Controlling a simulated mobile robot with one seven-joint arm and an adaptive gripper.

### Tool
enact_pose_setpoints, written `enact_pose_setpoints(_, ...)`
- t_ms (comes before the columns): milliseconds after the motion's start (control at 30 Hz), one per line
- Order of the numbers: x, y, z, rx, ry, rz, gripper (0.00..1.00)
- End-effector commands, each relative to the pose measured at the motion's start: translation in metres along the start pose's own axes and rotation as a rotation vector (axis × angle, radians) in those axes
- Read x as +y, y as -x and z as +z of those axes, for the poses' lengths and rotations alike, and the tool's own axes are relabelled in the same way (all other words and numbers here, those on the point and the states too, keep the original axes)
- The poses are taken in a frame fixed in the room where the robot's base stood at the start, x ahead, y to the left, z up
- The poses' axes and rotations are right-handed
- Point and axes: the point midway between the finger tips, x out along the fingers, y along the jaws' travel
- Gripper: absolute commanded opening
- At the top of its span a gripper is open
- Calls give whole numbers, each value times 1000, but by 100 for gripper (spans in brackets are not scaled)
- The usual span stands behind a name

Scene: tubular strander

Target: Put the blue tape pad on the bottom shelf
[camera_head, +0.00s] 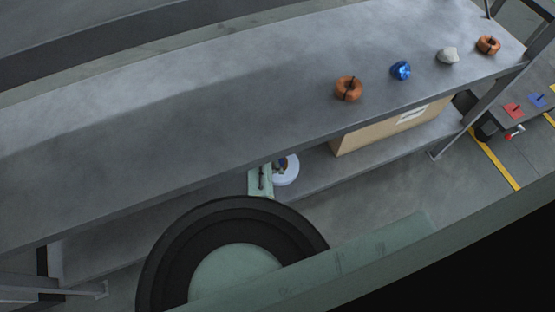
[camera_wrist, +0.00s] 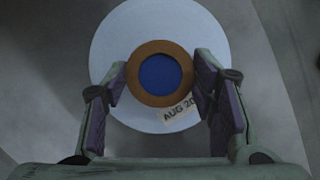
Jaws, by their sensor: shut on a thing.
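The tape pad is a flat white disc with a brown ring and a blue centre. It fills the upper middle of the wrist view (camera_wrist: 112,45), with a small "AUG 20" label beside the ring. In the head view the pad (camera_head: 289,175) shows below the front edge of the upper shelf, partly covered by my gripper (camera_head: 279,166). In the wrist view my gripper (camera_wrist: 160,82) has its fingers on either side of the brown ring, shut on it. The bottom shelf (camera_head: 325,170) lies below the upper one. I cannot tell whether the pad touches it.
A cardboard box (camera_head: 385,130) stands on the bottom shelf to the right of the pad. The upper shelf (camera_head: 200,120) overhangs it and carries two copper coils (camera_head: 349,89) (camera_head: 488,45), a blue lump (camera_head: 400,70) and a grey lump (camera_head: 447,55). A shelf post (camera_head: 480,110) stands at right.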

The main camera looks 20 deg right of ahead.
Motion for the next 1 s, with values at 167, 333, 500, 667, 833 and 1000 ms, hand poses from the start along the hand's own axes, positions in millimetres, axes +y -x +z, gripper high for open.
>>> enact_pose_setpoints(167,0,-3,-1,0,-1,1,10)
enact_pose_setpoints(333,0,-3,-1,0,-1,0,62)
enact_pose_setpoints(500,0,-3,-1,0,-1,0,72)
enact_pose_setpoints(667,0,-3,-1,0,-1,1,72)
enact_pose_setpoints(833,0,0,0,0,-1,1,72)
enact_pose_setpoints(1000,1,13,-7,0,3,3,72)
